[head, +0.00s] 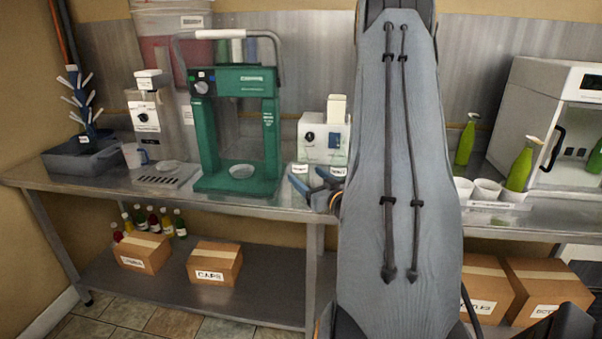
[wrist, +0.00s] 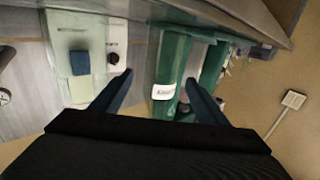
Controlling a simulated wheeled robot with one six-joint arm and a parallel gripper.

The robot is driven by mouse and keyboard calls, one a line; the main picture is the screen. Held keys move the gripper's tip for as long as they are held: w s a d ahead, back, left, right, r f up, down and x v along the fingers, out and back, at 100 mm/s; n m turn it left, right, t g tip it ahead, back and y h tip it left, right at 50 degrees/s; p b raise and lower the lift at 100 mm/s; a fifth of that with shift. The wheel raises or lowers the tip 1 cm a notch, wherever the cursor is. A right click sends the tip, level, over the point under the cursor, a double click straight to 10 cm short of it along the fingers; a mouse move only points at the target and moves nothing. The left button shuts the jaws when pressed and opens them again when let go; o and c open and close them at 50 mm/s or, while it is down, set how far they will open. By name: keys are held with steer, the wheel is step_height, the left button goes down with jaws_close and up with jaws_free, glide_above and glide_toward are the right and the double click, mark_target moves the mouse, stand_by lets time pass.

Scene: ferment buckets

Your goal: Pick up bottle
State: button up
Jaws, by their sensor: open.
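A green bottle (head: 465,143) stands upright at the back of the counter, right of my arm in the head view. Another green bottle (head: 521,168) with a pale top leans on or beside the white tray. A third green bottle (head: 596,157) shows partly at the right edge, by the white cabinet. Several small dark bottles (head: 153,220) with coloured caps stand on the lower shelf. My gripper (head: 314,178) is over the counter before the white device, open and empty. The wrist view shows its two dark blue fingers (wrist: 160,78) apart. No bottle is between them.
A green press (head: 205,150) stands left of my gripper; it also shows in the wrist view (wrist: 172,70). A white device (head: 323,140) stands behind my gripper. White cups (head: 487,189) and the cabinet (head: 545,115) crowd the right counter. Cardboard boxes (head: 215,263) sit on the lower shelf.

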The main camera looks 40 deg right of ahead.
mark_target(305, 174)
steer(key=w, duration=0.3)
steer(key=w+p, duration=0.1)
steer(key=w, duration=0.1)
steer(key=shift+d, duration=0.4)
steer(key=c, duration=1.3)
step_height(305, 174, up, 18)
steer(key=shift+r+b, duration=0.1)
steer(key=shift+b, duration=1.05)
